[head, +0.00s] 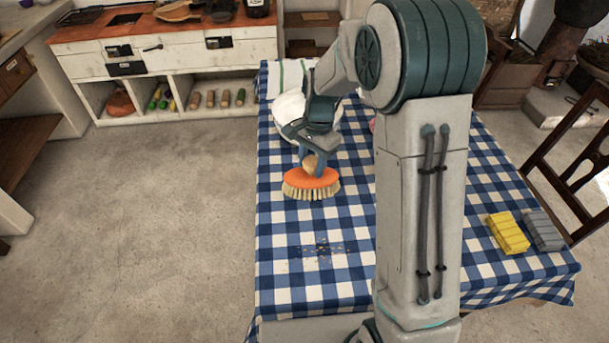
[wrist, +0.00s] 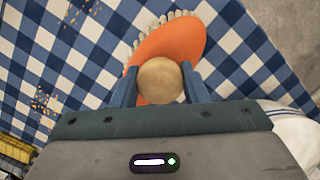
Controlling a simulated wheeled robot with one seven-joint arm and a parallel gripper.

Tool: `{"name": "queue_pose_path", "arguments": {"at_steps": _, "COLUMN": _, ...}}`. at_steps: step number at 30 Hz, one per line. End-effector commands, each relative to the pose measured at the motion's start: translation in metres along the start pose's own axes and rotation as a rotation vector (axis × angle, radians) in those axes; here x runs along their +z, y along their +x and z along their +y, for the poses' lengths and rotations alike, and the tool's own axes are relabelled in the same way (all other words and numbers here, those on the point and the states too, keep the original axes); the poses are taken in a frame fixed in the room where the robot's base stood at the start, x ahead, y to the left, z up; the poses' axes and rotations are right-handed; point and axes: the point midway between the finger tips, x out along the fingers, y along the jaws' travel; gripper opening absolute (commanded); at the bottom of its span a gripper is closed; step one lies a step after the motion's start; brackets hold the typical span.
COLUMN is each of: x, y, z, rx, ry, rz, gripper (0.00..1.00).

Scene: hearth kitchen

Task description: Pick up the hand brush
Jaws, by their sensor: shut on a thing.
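The hand brush (head: 312,182) has an orange oval body, pale bristles along its lower edge and a round wooden knob on top. In the head view it is at the left part of the checked table, bristles down. My gripper (head: 312,160) is above it with its fingers on either side of the knob. In the wrist view the brush (wrist: 178,45) shows beyond the knob, and my gripper (wrist: 160,88) is shut on that knob. I cannot tell whether the bristles touch the cloth.
The table has a blue-and-white checked cloth (head: 290,225) with scattered crumbs (head: 322,249) in front of the brush. A white plate or bowl (head: 288,110) is behind the gripper. A wooden chair (head: 585,150) stands beside the table.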

Motion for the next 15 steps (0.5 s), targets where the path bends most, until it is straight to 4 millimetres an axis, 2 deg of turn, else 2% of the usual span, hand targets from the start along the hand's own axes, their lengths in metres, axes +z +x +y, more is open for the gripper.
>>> {"name": "queue_pose_path", "arguments": {"at_steps": 1, "x": -0.011, "y": -0.007, "z": 0.003, "rx": -0.004, "ry": 0.004, "rz": 0.003, "gripper": 0.01}}
{"name": "queue_pose_path", "arguments": {"at_steps": 6, "x": -0.039, "y": -0.032, "z": 0.013, "rx": -0.002, "ry": 0.003, "rz": 0.002, "gripper": 0.01}}
{"name": "queue_pose_path", "arguments": {"at_steps": 15, "x": -0.073, "y": -0.062, "z": 0.026, "rx": -0.001, "ry": 0.000, "rz": 0.001, "gripper": 0.01}}
